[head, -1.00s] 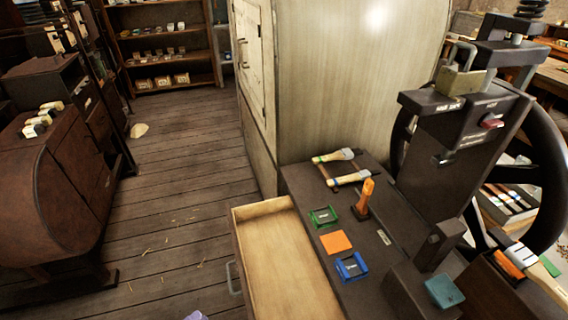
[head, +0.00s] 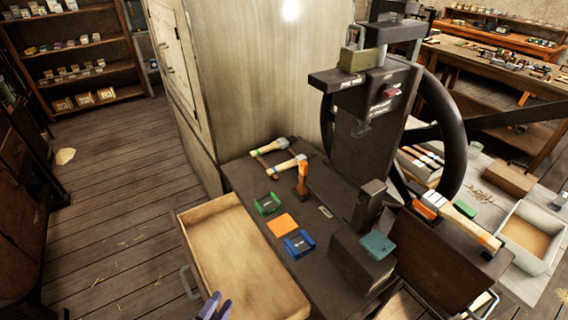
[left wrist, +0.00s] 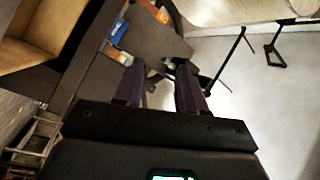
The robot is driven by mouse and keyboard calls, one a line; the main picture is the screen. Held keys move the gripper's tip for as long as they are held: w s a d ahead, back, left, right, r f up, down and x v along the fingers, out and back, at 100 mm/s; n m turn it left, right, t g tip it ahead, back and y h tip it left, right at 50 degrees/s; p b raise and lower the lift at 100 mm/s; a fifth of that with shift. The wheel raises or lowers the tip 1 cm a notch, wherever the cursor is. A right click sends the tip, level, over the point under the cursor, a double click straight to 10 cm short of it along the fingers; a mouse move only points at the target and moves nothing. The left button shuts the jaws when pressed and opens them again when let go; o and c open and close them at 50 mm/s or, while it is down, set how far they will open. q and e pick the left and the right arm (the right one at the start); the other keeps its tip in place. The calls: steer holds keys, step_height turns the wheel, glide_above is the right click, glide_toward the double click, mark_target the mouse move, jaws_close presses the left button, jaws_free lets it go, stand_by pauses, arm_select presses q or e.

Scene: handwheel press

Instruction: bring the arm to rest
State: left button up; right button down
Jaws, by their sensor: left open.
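My left gripper (head: 212,306) shows only as purple fingertips at the bottom edge of the head view, in front of the open drawer (head: 180,225). In the left wrist view my left gripper (left wrist: 160,78) has its two dark purple fingers apart with nothing held between them. The dark press (head: 362,120) with its large handwheel (head: 460,145) stands at the right of the bench in the head view. My right gripper is in neither view.
The bench holds a green holder (head: 267,205), an orange square (head: 282,226), a blue holder (head: 299,243), an upright orange tool (head: 302,178) and mallets (head: 285,164). A cabinet (head: 240,80) stands behind.

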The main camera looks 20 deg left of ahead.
arm_select(q)
steer(key=w+d+r+n+g, duration=0.2)
steer(key=d+r+n+g, duration=0.1)
steer(key=d+n+g, duration=0.35)
steer(key=s+f+n+g, duration=0.3)
steer(key=s+n+g, duration=0.1)
steer(key=s+g, duration=0.75)
step_height(320, 180, up, 38)
steer(key=t+p, duration=0.2)
steer(key=p, duration=3.6)
steer(key=shift+s+d+f, duration=0.2)
steer(key=shift+s+d, duration=0.1)
steer(key=shift+s, duration=0.05)
